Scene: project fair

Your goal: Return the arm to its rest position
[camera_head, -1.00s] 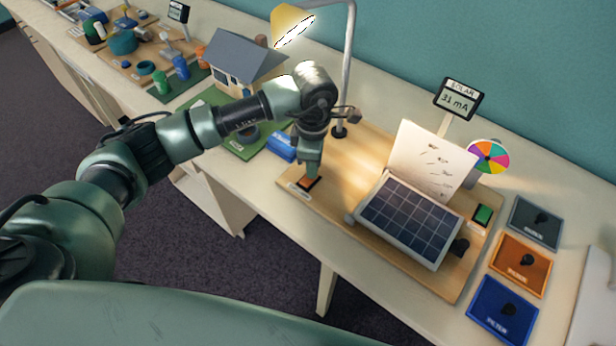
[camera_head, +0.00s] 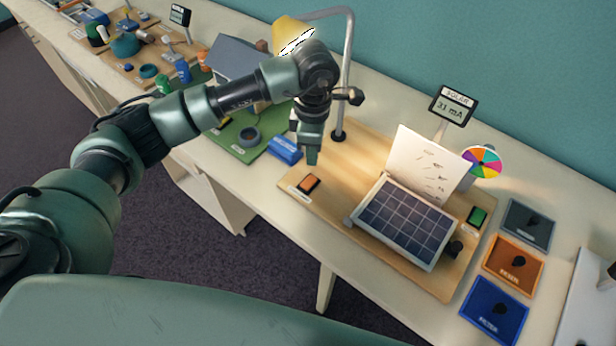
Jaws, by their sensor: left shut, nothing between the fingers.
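My left arm comes in from the left and reaches over the table. Its gripper (camera_head: 312,158) points down, shut and empty, above the wooden board of the solar exhibit (camera_head: 290,187). It is apart from the orange-topped switch (camera_head: 308,184), which lies on the board just below the fingertips in the picture. My right gripper is not in view.
The board holds a tilted solar panel (camera_head: 405,222), a white card (camera_head: 428,165) and a green button (camera_head: 477,216). A lamp (camera_head: 291,36) and a house model (camera_head: 240,60) stand close to my arm. Grey, orange and blue trays (camera_head: 495,310) lie at right.

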